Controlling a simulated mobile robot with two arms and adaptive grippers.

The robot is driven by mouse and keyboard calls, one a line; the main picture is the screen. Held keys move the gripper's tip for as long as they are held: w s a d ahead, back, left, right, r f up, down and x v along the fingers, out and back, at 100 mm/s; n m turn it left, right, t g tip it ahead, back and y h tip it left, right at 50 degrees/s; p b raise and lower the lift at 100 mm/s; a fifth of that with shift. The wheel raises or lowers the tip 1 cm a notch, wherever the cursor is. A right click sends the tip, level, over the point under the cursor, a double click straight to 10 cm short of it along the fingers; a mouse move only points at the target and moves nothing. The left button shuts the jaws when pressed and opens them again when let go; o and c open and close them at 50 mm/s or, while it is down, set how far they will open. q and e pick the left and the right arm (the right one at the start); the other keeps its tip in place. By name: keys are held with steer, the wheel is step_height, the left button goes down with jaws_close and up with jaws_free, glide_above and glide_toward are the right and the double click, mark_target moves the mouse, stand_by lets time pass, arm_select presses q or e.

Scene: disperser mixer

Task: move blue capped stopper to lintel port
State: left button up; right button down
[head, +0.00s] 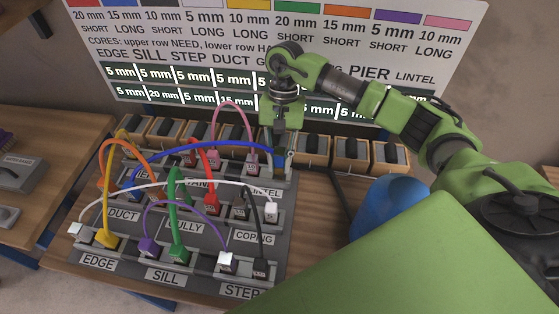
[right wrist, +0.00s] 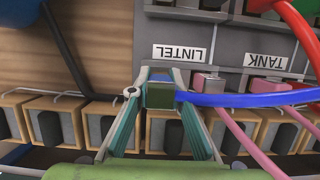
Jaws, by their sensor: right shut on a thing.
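The blue capped stopper (right wrist: 160,94) is between the fingers of my right gripper (right wrist: 163,102) in the right wrist view. Its blue cable (right wrist: 250,99) leads off to the right there. In the head view my right gripper (head: 281,150) points down at the back right of the board, and the blue cable (head: 205,151) arcs left to another blue plug (head: 133,188). The LINTEL label (head: 267,191) is just in front of the gripper; it also shows in the wrist view (right wrist: 182,54). The lintel port is largely hidden by gripper and stopper; I cannot tell whether they touch. My left gripper is not in view.
A pink plug (head: 252,163) stands close left of the gripper, with its pink cable (head: 232,104) arching up. Several wooden boxes (head: 352,151) line the back. A sign board (head: 170,45) stands behind. A blue rounded object (head: 382,207) is at the right.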

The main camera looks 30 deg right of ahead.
mark_target(279, 174)
stand_by(0.7)
steer(key=shift+b, duration=0.45)
stand_by(0.4)
steer(key=shift+b, duration=0.45)
steer(key=shift+f+b, duration=1.65)
steer(key=shift+b, duration=0.15)
steer(key=c, duration=1.8)
jaws_free()
steer(key=v, duration=1.2)
